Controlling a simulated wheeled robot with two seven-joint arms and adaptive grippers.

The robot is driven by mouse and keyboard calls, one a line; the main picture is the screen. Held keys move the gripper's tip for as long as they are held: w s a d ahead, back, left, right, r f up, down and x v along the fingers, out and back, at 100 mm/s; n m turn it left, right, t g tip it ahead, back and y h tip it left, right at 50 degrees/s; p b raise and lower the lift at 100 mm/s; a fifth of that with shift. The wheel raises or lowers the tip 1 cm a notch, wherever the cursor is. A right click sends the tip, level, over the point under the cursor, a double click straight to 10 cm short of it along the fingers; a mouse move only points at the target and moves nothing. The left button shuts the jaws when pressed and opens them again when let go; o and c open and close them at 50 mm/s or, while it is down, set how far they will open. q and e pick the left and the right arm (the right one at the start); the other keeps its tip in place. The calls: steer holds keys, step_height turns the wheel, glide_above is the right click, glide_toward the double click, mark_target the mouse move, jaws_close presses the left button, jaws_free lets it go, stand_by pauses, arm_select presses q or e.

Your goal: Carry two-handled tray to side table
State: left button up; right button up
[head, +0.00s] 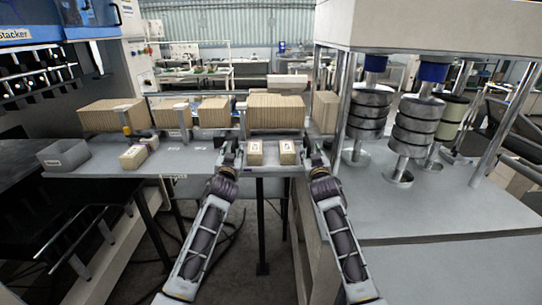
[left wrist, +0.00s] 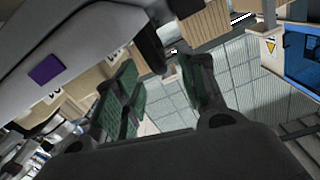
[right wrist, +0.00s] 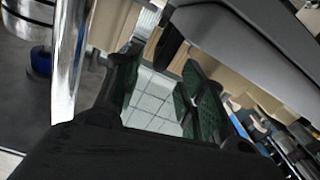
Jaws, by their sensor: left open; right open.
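The grey two-handled tray (head: 271,172) is at the centre of the head view, at the front of the bench, with two small labelled kraft boxes (head: 256,153) on it. Its grey side also shows in the left wrist view (left wrist: 75,50) and the right wrist view (right wrist: 255,45). My left gripper (head: 228,158) is open at the tray's left end; my right gripper (head: 318,160) is open at its right end. In each wrist view a dark handle end lies near the spread green-padded fingers. I cannot tell whether the fingers touch the handles. Which surface is the side table is unclear.

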mark_target(235, 140)
arm_select(q)
steer(key=shift+w+a, duration=0.15)
steer(key=shift+w, duration=3.9)
arm_select(e)
steer(key=shift+w+a, duration=0.1)
steer(key=shift+w, duration=3.95)
arm_select(q)
jaws_close()
arm_select(e)
jaws_close()
steer(key=shift+r, duration=0.1)
